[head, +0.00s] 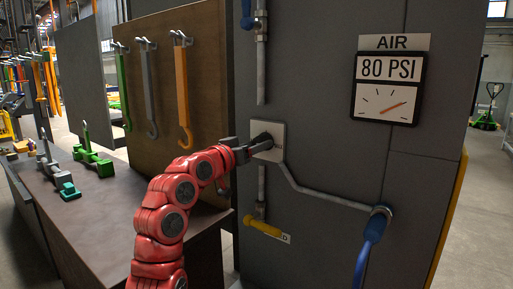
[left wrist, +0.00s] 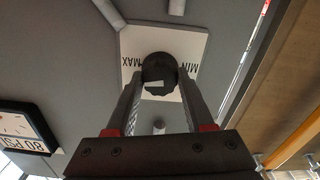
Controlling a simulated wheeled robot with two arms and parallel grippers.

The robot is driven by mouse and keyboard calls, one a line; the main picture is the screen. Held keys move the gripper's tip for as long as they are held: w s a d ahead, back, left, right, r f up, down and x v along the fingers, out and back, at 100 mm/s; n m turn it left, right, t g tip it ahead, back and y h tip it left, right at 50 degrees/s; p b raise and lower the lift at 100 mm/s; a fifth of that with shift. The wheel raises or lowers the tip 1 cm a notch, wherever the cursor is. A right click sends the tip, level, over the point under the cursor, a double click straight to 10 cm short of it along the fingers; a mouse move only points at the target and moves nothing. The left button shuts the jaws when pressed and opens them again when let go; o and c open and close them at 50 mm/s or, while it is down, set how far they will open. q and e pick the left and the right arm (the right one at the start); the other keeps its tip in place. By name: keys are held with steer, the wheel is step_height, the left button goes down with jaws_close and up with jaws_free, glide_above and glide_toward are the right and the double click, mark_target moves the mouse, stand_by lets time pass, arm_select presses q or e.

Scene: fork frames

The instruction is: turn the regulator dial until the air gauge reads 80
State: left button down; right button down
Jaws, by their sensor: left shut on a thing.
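The regulator dial (left wrist: 159,70) is a dark round knob on a white plate (head: 277,129) on the grey cabinet. In the left wrist view the plate carries the words MAX and MIN, and a pale mark shows on the knob. My left gripper (left wrist: 158,85) is shut on the dial, one finger on each side. In the head view my left gripper (head: 256,146) reaches the plate and covers part of the dial. The air gauge (head: 386,88) is under an AIR sign and reads 80 PSI, with an orange needle pointing up and right. My right gripper is not in view.
A dark bench (head: 95,215) at left holds green and grey clamp-like tools (head: 92,160) and a small teal piece (head: 68,190). Green, grey and orange hooks hang on a brown board (head: 205,85). A pipe, a yellow-handled valve (head: 263,229) and a blue hose (head: 370,240) are below the dial.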

arm_select(q)
steer(key=shift+c, duration=1.4)
jaws_free()
steer(key=v, duration=1.7)
steer(key=shift+s, duration=0.15)
steer(key=shift+a, duration=0.15)
